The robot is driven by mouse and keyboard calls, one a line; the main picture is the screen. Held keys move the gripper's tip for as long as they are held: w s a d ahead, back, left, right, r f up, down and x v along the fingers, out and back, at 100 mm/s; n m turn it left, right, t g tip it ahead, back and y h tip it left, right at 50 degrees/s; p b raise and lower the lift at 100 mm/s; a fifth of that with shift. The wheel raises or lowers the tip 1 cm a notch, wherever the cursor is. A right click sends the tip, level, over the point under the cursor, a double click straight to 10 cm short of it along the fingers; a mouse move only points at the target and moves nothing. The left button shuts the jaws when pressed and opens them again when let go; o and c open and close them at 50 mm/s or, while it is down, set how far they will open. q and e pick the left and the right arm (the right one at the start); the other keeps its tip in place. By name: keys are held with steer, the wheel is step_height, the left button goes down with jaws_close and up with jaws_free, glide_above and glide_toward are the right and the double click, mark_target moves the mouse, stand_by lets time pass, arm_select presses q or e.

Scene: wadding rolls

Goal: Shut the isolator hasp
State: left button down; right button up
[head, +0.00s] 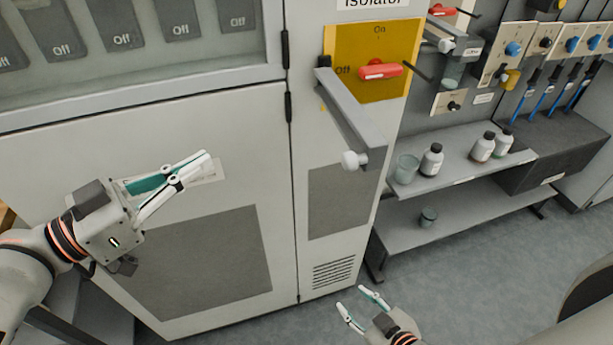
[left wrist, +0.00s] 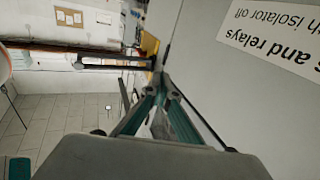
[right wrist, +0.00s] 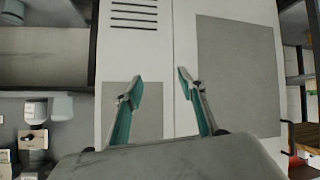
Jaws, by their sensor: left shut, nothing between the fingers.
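The isolator hasp (head: 352,115) is a grey bar with a white knob (head: 353,160) at its near end. It stands swung out from the cabinet, hinged at the left edge of the yellow isolator plate (head: 398,86). The red isolator handle (head: 380,71) lies level beside the word Off. The hasp also shows in the left wrist view (left wrist: 115,61). My left gripper (head: 205,157) is shut and empty before the cabinet door, left of the hasp and apart from it. My right gripper (head: 352,300) is open and empty, low before the cabinet; its spread fingers show in the right wrist view (right wrist: 158,78).
The cabinet door (head: 150,130) fills the left, with several Off switches above it. At the right, a shelf (head: 460,160) holds bottles and beakers beside a wall panel with blue knobs. The floor (head: 480,250) below right is clear.

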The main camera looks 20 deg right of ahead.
arm_select(q)
steer(key=s+d+r+m+g+h+b, duration=0.1)
steer(key=s+r+m+g, duration=0.25)
steer(key=s, duration=0.25)
steer(key=s+r+m+g+b, duration=0.2)
steer(key=s+r+g, duration=0.1)
steer(key=s+g, duration=0.25)
steer(key=p, duration=0.3)
glide_toward(343, 163)
steer(key=shift+t, duration=0.4)
steer(key=d, duration=0.2)
steer(key=d+p, duration=0.1)
steer(key=d, duration=0.1)
steer(key=d+p, duration=0.1)
steer(key=d, duration=0.1)
steer(key=shift+s+d, duration=0.25)
steer(key=shift+d, duration=0.15)
steer(key=shift+f, duration=0.1)
arm_select(e)
steer(key=shift+s+a+f+g, duration=0.1)
steer(key=shift+s+a+g, duration=0.05)
steer(key=shift+s+a, duration=0.3)
steer(key=shift+s+a+f+g, duration=0.1)
steer(key=shift+s+a+g, duration=0.1)
steer(key=shift+s, duration=0.3)
steer(key=shift+w+d+r, duration=0.1)
steer(key=shift+w, duration=0.1)
